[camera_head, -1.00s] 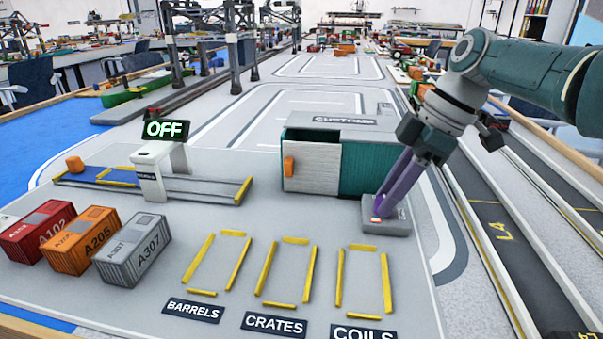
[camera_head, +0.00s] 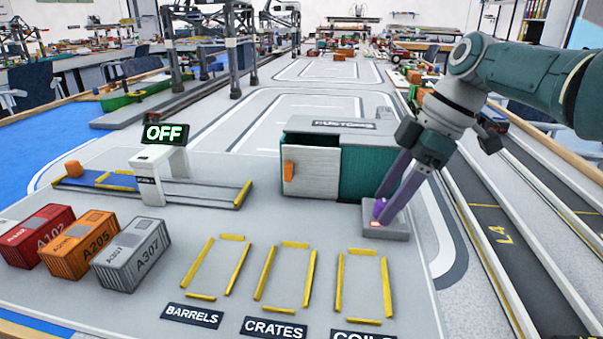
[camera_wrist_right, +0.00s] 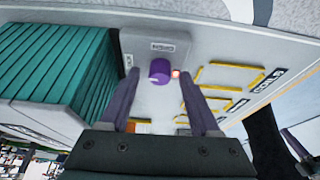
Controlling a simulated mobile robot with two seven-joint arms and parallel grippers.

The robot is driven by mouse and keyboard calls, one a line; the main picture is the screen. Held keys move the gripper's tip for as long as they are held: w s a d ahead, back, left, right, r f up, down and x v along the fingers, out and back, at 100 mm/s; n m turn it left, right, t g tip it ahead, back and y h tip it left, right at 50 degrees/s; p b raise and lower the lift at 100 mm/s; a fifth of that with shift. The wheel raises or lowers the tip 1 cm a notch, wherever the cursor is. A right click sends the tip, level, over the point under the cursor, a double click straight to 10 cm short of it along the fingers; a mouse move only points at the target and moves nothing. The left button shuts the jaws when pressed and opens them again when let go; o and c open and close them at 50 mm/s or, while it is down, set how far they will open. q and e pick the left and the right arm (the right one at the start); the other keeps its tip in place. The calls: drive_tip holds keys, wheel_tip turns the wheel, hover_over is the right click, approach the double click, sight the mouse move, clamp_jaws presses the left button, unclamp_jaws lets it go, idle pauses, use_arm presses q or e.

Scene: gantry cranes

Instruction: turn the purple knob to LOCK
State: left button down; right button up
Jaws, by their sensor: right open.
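The purple knob (camera_head: 379,208) stands on a small grey base plate (camera_head: 398,233) at the right front corner of the customs shed. In the right wrist view the knob (camera_wrist_right: 159,70) sits between the fingers of my right gripper (camera_wrist_right: 160,75), with a gap on both sides. The right gripper (camera_head: 386,209) is open and reaches down over the plate from the right. A label on the plate reads OPEN in the wrist view, beside the knob. A small red light (camera_wrist_right: 176,73) glows next to the knob. My left gripper is not in view.
The customs shed (camera_head: 355,160) with an orange-handled grey door stands just left of the knob. Yellow-marked bays (camera_head: 362,285) lie in front, empty. Several containers (camera_head: 78,243) stand at the front left. An OFF sign (camera_head: 165,132) tops a white gate. Dark lanes run along the right.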

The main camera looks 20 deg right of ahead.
drive_tip(key=p+v, duration=0.4)
drive_tip(key=v, duration=0.6)
drive_tip(key=s+a+r+m+h+p, duration=0.1)
drive_tip(key=s+a+m+h+p, duration=0.1)
drive_tip(key=s+a+p, duration=0.35)
drive_tip(key=s+a+m+h+p, duration=0.1)
drive_tip(key=s+a+m+p, duration=0.15)
drive_tip(key=s+p, duration=0.5)
drive_tip(key=s+a+r+m+t+p, duration=0.1)
drive_tip(key=s+a+r+m+p, duration=0.45)
drive_tip(key=s+r+p, duration=0.55)
wheel_tip(320, 180, up, 39)
drive_tip(key=s+p, duration=0.1)
drive_tip(key=p, duration=3.4)
drive_tip(key=shift+a+r+h, duration=0.2)
drive_tip(key=shift+h, duration=0.1)
